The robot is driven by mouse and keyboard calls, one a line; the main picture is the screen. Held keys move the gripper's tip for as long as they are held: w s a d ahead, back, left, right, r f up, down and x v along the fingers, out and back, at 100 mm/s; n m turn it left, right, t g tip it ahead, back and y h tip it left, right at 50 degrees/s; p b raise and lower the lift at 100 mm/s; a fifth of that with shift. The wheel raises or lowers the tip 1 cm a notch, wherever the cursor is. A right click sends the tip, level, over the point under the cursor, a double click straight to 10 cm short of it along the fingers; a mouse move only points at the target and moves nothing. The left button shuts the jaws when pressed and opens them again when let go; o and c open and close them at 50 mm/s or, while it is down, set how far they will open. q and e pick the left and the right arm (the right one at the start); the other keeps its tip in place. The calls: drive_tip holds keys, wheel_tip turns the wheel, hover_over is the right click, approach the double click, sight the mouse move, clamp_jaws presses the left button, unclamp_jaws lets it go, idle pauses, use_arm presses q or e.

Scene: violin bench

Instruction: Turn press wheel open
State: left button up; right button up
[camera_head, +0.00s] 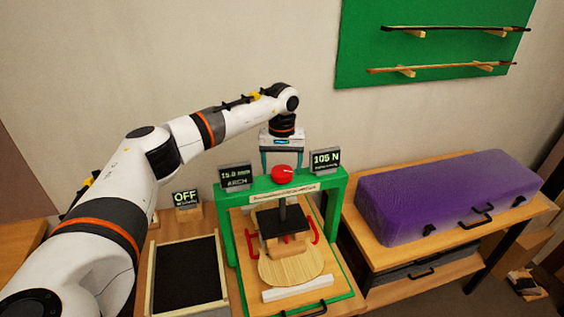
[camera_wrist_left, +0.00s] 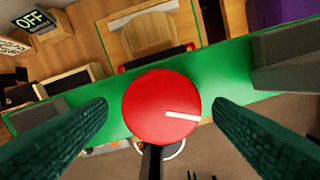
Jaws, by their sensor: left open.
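The press wheel (camera_head: 283,174) is a red disc on top of the green press frame (camera_head: 335,187). In the left wrist view the red wheel (camera_wrist_left: 155,105) lies between the fingers, with a white mark pointing right. My left gripper (camera_head: 282,160) is above the wheel, pointing down. In the left wrist view its dark green fingers (camera_wrist_left: 160,112) are open on either side of the wheel, with gaps showing. A black press plate (camera_head: 284,221) is under the frame above a wooden violin plate (camera_head: 292,267). My right gripper is not in view.
Displays flank the wheel: one reads 15.0 mm (camera_head: 235,177), the other 105 N (camera_head: 325,161). An OFF sign (camera_head: 186,198) stands left. A dark tray (camera_head: 185,277) is left of the press, and a purple case (camera_head: 448,196) lies on the right table.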

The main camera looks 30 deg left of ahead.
use_arm(q)
drive_tip(key=shift+f, duration=0.65)
drive_tip(key=c, duration=1)
drive_tip(key=shift+o, duration=0.2)
